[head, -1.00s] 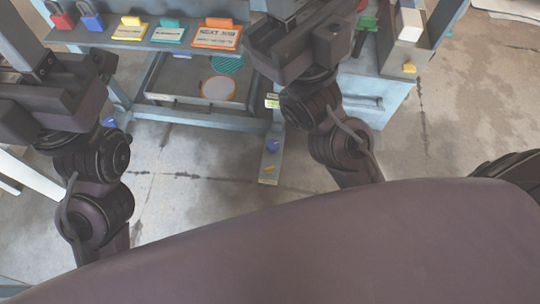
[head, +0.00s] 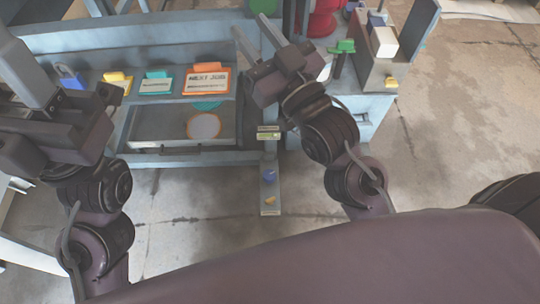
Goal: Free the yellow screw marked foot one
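A small yellow piece (head: 270,200), which looks like the yellow screw, sits low on a narrow grey foot plate (head: 269,209) near the floor, below the bench front. A blue knob (head: 269,177) sits just above it on the same strip. A small label (head: 268,132) is at the strip's top; its text is too small to read. My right gripper (head: 254,36) is open and empty, its two fingers apart, over the bench's right part, well above the screw. My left gripper (head: 22,62) is at the far left; only one finger shows clearly.
A shelf carries a blue padlock (head: 70,76) and yellow, teal and orange cards, one reading "NEXT JOB" (head: 206,80). A drawer-like tray (head: 160,125) is below. A cabinet (head: 372,108) with a green item (head: 342,47) stands right. Floor before the foot is clear.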

